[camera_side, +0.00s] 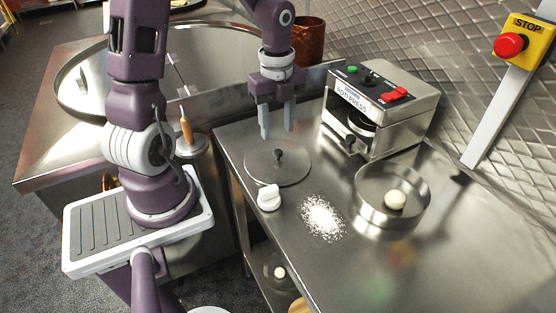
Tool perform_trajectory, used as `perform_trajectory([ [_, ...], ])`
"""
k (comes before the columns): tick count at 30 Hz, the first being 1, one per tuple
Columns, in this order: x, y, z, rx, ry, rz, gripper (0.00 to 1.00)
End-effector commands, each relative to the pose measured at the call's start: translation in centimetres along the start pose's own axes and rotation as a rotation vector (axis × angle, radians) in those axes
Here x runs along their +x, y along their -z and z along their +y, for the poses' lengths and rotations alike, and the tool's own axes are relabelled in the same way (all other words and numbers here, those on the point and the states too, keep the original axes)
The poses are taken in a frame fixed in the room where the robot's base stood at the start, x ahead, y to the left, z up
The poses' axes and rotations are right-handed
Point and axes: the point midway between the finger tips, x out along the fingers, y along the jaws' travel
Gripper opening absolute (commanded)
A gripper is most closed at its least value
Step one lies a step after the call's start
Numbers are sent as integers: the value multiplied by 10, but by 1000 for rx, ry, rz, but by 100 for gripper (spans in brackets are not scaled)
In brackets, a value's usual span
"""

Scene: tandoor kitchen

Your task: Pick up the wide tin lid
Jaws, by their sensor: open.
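The wide tin lid (262,171) is a flat grey disc with a small dark knob (279,156) at its middle. It lies flat on the steel counter at its left end. My gripper (277,134) is open and points down, with its two fingers apart above the lid, close over the knob. Nothing shows between the fingers. I cannot tell the exact gap between the fingertips and the knob.
A white knob-like piece (269,198) sits at the lid's front edge. White flour (322,218) is spread nearby. A round steel pan (364,204) holds a dough ball (395,199). The roti press (384,105) stands behind to the right. The counter's right front (450,270) is clear.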

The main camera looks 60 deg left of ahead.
Motion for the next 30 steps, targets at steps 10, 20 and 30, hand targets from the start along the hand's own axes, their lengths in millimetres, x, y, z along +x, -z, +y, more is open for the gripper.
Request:
perform_trajectory([
  [10, 57, 11, 4, 6, -7, 3, 44],
  [20, 67, 10, 3, 3, -2, 0, 40],
  [30, 67, 10, 3, 2, -2, 0, 0],
])
